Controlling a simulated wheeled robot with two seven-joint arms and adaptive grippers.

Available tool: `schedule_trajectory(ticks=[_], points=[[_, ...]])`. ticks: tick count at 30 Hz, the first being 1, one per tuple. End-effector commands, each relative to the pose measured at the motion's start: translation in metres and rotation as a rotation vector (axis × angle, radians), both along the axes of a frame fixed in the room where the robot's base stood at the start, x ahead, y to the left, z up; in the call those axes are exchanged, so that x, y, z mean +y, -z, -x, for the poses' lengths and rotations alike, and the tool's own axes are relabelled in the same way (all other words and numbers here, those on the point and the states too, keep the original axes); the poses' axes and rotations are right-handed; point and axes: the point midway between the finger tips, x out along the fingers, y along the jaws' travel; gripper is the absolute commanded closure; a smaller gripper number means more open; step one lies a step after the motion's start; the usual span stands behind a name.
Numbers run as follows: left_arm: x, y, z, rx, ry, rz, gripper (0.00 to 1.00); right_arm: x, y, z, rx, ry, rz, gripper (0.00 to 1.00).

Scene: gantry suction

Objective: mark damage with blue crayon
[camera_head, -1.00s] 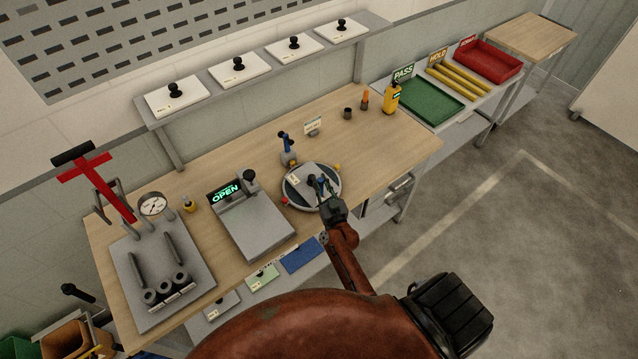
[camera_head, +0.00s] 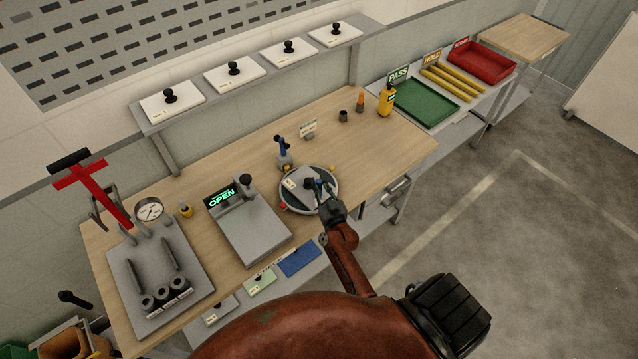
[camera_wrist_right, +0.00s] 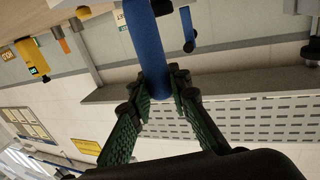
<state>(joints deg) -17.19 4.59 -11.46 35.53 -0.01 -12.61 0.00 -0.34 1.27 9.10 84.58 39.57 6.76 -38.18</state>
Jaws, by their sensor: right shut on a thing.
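My right gripper (camera_head: 321,190) is over the round turntable (camera_head: 286,199) on the wooden bench. In the right wrist view its green fingers (camera_wrist_right: 160,92) are shut on a thick blue crayon (camera_wrist_right: 147,42). The crayon's far end runs out of the top of that view. A grey flat piece with a pale label (camera_head: 293,184) lies on the turntable, partly hidden by the gripper. I cannot tell whether the crayon touches it, and no damage mark is clear. My left gripper is not in view.
A blue-handled tool (camera_head: 281,146) stands behind the turntable. A grey device with an OPEN display (camera_head: 221,198) is to the left. A yellow bottle (camera_head: 386,101), green tray (camera_head: 427,103) and red tray (camera_head: 482,62) are at the right. The bench between turntable and bottle is mostly clear.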

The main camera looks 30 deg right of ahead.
Motion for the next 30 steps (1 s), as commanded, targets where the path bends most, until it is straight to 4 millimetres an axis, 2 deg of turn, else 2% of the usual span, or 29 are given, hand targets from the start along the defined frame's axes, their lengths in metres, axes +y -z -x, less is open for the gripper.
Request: schedule_trajectory(ticks=[3,21,30], points=[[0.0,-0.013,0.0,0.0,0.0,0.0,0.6,0.0,-0.015,-0.001,-0.003,0.0,-0.001,1.0],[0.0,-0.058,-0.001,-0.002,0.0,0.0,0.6,0.0,-0.061,-0.001,-0.005,0.0,0.001,1.0],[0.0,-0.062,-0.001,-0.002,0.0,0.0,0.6,0.0,-0.065,-0.001,-0.004,0.0,0.0,1.0]])
